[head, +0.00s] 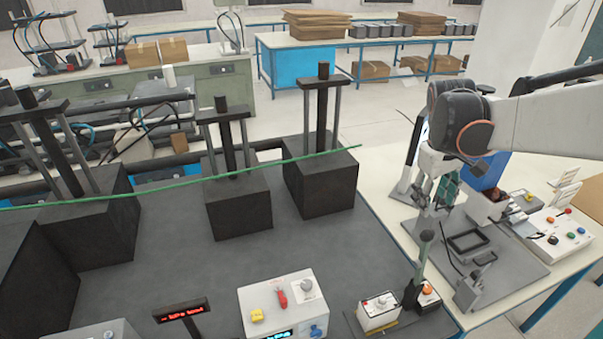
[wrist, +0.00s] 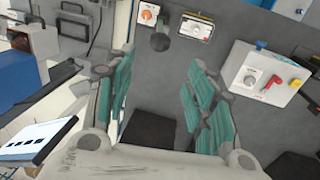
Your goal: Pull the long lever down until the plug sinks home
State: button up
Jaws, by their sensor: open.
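The long lever (head: 420,264) stands upright at the front right edge of the dark table, its handle grey-green and rounded at the top. In the wrist view its round knob (wrist: 159,42) shows from above, beyond the fingertips. My gripper (head: 438,202) is above and behind the lever, pointing down over the right bench. Its teal fingers are spread with nothing between them in the wrist view (wrist: 160,62). The gripper is apart from the lever. I cannot make out the plug in either view.
Beside the lever are an orange button (head: 427,289) and a small white box (head: 378,310). A larger white control box (head: 283,301) with a red switch stands to the left. Dark blocks with posts (head: 320,183) stand farther back. A fixture plate (head: 510,262) lies on the right bench.

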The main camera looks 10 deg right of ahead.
aim_at(428, 231)
jog(key=f, duration=0.4)
jog(key=d+f, duration=0.1)
jog(key=f, duration=0.3)
jog(key=d+f, duration=0.1)
jog(key=f, duration=0.3)
jog(key=shift+w+d+f, duration=0.15)
jog(key=shift+f, duration=0.2)
grip_shut()
